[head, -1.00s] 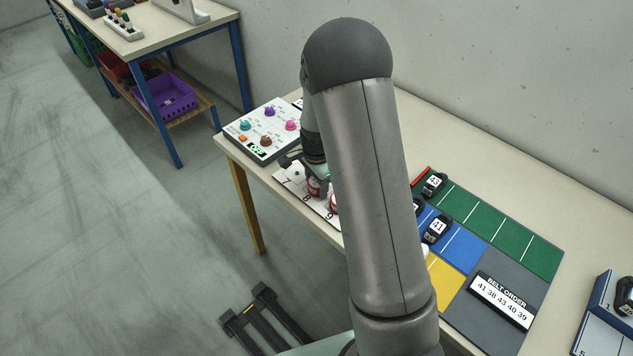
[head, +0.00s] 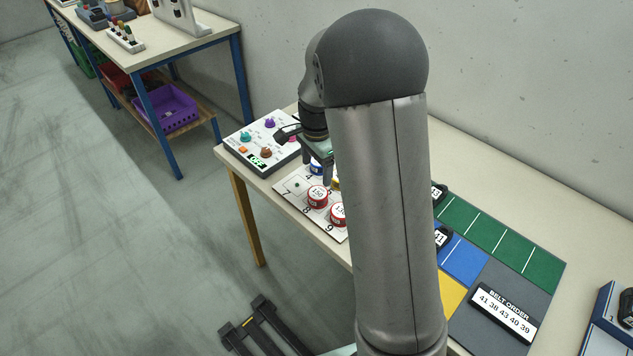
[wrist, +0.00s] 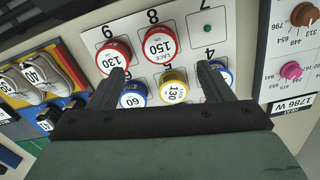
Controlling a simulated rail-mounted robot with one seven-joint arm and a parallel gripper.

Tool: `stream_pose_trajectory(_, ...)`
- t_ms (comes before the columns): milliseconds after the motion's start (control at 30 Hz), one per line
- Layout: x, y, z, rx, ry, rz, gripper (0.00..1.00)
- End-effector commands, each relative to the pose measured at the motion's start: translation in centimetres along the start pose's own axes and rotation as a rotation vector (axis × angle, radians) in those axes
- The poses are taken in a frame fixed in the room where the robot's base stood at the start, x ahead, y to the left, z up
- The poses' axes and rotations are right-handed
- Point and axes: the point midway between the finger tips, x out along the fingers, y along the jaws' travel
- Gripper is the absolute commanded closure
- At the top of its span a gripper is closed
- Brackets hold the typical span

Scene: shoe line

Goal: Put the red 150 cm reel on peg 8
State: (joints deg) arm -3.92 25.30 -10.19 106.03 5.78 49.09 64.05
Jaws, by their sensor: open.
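The red 150 reel (wrist: 160,43) sits flat beside the number 8 on the white peg board (wrist: 185,15); its peg is hidden. In the head view this reel (head: 317,196) also shows at that spot. The peg (wrist: 207,29) by the number 7 is bare. A red 130 reel (wrist: 114,57) stands by the number 9, left of the 150 reel in the wrist view. My gripper (wrist: 165,82) is open and empty, its fingers above the board with a yellow 130 reel (wrist: 173,88) between them in the picture. In the head view my gripper (head: 329,167) is partly hidden by my arm.
Blue reels (wrist: 133,95) stand in the row with the yellow one. A panel with coloured knobs (head: 262,140) adjoins the board. Shoes (wrist: 40,72) stand on a coloured mat (head: 500,235) on the other side. The wall runs behind the table.

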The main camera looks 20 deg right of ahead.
Motion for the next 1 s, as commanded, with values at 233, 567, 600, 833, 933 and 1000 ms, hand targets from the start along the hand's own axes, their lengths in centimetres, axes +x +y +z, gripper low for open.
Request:
stream_pose_trajectory(233, -2.6, 0.5, 0.3, -0.025, -0.002, -0.003, 0.27)
stream_pose_trajectory(567, -8.3, 13.3, 6.9, -0.674, -0.010, -0.052, 0.27)
stream_pose_trajectory(600, -8.5, 15.3, 7.8, -0.772, -0.003, -0.055, 0.27)
stream_pose_trajectory(833, -8.0, 23.3, 11.0, -1.185, 0.040, -0.047, 0.27)
stream_pose_trajectory(933, -7.7, 24.7, 11.4, -1.261, 0.049, -0.041, 0.27)
stream_pose_trajectory(1000, -7.5, 25.0, 11.5, -1.281, 0.050, -0.039, 0.27)
